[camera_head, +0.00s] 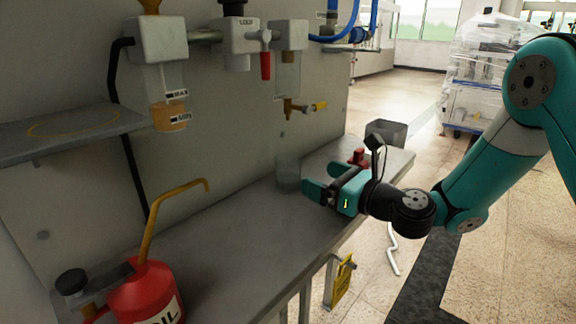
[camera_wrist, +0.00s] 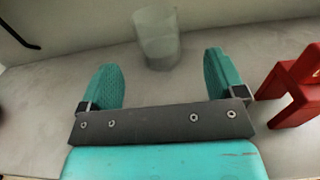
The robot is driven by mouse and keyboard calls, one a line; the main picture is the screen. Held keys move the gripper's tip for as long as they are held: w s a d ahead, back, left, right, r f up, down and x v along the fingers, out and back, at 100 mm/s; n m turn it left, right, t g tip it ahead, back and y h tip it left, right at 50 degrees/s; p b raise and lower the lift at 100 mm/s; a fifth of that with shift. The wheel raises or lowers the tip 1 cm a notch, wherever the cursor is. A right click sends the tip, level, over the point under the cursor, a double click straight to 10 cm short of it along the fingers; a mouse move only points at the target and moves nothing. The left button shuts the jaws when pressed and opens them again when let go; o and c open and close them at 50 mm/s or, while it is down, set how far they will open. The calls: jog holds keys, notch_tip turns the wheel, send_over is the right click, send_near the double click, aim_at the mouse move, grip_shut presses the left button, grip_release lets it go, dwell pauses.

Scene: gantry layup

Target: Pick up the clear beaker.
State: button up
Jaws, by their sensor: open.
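The clear beaker (camera_head: 288,172) stands upright on the grey bench against the wall panel, in the middle of the head view. In the wrist view the beaker (camera_wrist: 158,40) stands just beyond the fingertips, roughly centred between them. My gripper (camera_head: 306,180) is open, low over the bench and close to the beaker on its right. In the wrist view my gripper (camera_wrist: 160,75) has its two teal fingers spread wide with nothing between them. The beaker looks empty, though its glass is faint.
A red object (camera_wrist: 300,88) stands right of my gripper; it also shows in the head view (camera_head: 358,157). A red oil can (camera_head: 146,293) with a yellow spout is at front left. A grey bin (camera_head: 386,133) stands behind. Valves hang above the bench (camera_head: 240,235), whose middle is clear.

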aim_at(298, 171)
jog(key=x, duration=0.4)
jog(key=shift+p, duration=0.3)
jog(key=shift+p+x, duration=0.65)
jog(key=shift+x, duration=2.05)
jog(key=shift+s+a+f, duration=0.1)
jog(key=shift+s+f, duration=0.1)
jog(key=c, duration=1.1)
